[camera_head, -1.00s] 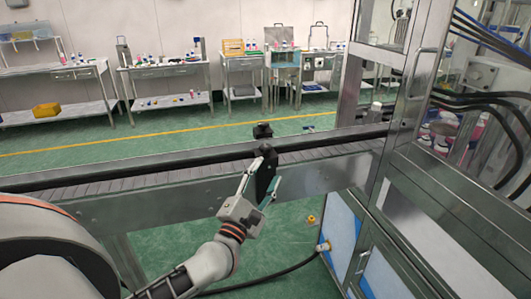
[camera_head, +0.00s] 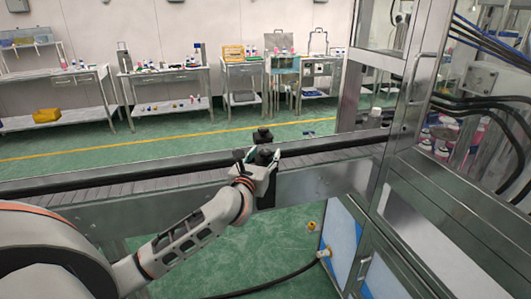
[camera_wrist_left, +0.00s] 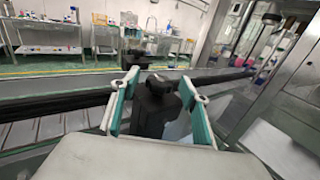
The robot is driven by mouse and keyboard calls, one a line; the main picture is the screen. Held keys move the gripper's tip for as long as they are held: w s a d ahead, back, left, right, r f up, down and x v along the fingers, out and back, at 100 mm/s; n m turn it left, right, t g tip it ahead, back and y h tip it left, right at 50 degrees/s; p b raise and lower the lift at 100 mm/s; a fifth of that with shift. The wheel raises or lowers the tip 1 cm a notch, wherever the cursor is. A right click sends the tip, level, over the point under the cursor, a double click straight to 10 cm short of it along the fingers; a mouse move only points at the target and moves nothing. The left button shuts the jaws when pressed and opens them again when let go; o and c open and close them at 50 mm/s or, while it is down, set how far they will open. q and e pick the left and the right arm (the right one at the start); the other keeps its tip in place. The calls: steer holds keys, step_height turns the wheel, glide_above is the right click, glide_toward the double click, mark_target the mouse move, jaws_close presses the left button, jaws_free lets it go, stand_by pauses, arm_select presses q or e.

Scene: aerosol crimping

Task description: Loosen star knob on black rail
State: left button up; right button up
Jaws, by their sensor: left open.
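The black star knob (camera_head: 264,154) sits on top of a black bracket (camera_head: 266,196) on the near rail of the conveyor. My left gripper (camera_head: 259,157) is open at the knob, with its fingers on either side. In the left wrist view, the knob (camera_wrist_left: 162,84) shows between the two teal-padded fingers of the gripper (camera_wrist_left: 160,86); a gap shows beside it, and contact cannot be made out. The black rail (camera_head: 130,183) runs along the conveyor. My right gripper is not in view.
A second black bracket (camera_head: 263,135) stands on the far rail just behind. A steel machine cabinet (camera_head: 430,190) closes off the right side. Work tables (camera_head: 168,75) stand along the far wall. The green floor (camera_head: 190,142) beyond the conveyor is mostly clear.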

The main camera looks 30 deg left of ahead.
arm_select(q)
steer(key=shift+w+a, duration=0.15)
steer(key=shift+w, duration=0.45)
steer(key=c, duration=1.1)
